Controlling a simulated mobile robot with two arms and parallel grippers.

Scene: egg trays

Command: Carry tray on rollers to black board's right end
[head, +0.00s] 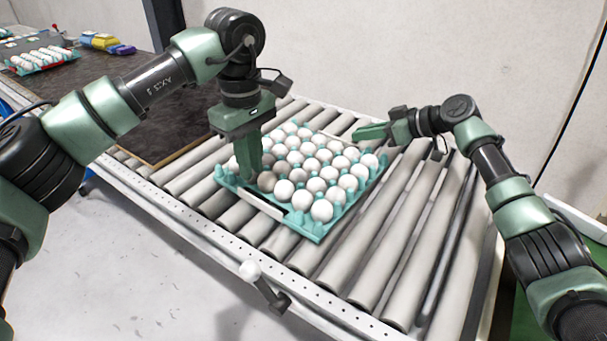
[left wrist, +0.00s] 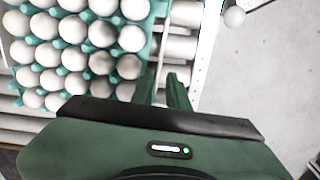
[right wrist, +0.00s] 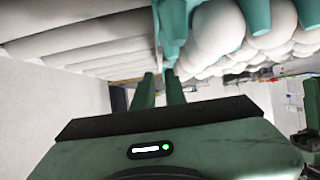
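The turquoise tray (head: 318,232) full of white eggs lies flat on the rollers, beside the dark board's right end. It also shows in the left wrist view (left wrist: 158,50) and the right wrist view (right wrist: 170,45). My left gripper (head: 258,178) points down at the tray's left edge; its fingers (left wrist: 160,82) have a narrow gap, close to the tray's rim. My right gripper (head: 362,132) is at the tray's far right edge, pointing left; its fingers (right wrist: 160,80) are slightly apart close to the rim. Contact with the rim is unclear in both.
Bare rollers (head: 400,220) extend to the right. A pale wall stands behind.

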